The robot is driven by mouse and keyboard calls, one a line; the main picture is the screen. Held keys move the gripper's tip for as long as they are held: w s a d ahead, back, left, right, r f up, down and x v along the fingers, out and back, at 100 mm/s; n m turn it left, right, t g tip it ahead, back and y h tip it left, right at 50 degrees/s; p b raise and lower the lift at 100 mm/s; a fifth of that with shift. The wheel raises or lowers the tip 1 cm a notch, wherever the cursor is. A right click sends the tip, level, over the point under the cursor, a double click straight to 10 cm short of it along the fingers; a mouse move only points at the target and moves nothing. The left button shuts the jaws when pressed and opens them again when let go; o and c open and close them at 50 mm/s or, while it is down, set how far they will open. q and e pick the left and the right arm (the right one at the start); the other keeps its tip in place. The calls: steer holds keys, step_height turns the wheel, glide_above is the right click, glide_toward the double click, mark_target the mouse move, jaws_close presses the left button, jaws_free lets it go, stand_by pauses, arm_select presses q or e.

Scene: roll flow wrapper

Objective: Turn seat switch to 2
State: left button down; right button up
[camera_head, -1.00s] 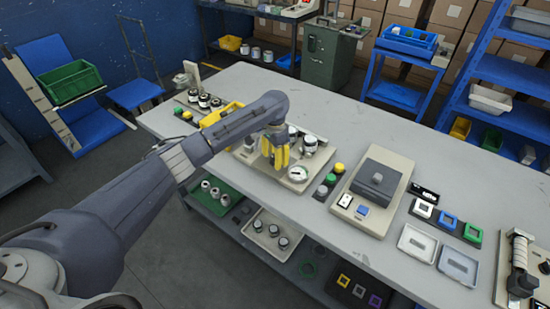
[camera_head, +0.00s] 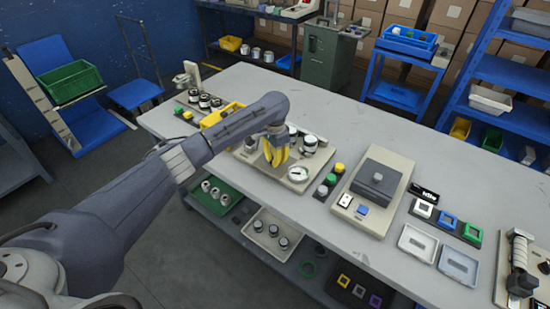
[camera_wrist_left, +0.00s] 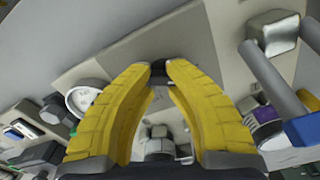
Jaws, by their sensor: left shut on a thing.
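My left gripper (camera_head: 276,158) is over the beige panel (camera_head: 300,187) on the table, its yellow fingers pointing down. In the left wrist view, the fingertips (camera_wrist_left: 158,72) are shut on a small dark knob (camera_wrist_left: 158,80), apparently the seat switch. The fingers cover most of it, and I cannot read any number or pointer position. A round white-faced gauge (camera_head: 297,173) sits on the same panel beside the fingers; it also shows in the left wrist view (camera_wrist_left: 82,98). My right gripper is not in view.
Metal cylindrical parts (camera_head: 309,143) stand on the panel behind the gripper. Green, yellow and dark buttons (camera_head: 330,179) lie to the right, then a beige unit with a grey block (camera_head: 376,180). A yellow bin (camera_head: 218,116) is at the left.

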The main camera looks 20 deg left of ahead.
arm_select(q)
steer(key=shift+w+a+r, duration=0.2)
steer(key=shift+w+r, duration=0.1)
steer(key=shift+m, duration=1)
steer(key=shift+d+m, duration=0.15)
steer(key=shift+m, duration=2.05)
steer(key=shift+d+m, duration=0.1)
steer(key=shift+m, duration=0.2)
steer(key=c, duration=1.4)
jaws_free()
steer(key=shift+d, duration=0.1)
steer(key=o, duration=0.3)
steer(key=shift+s+f, duration=0.15)
steer(key=shift+f, duration=0.05)
step_height(320, 180, up, 12)
steer(key=shift+r, duration=0.1)
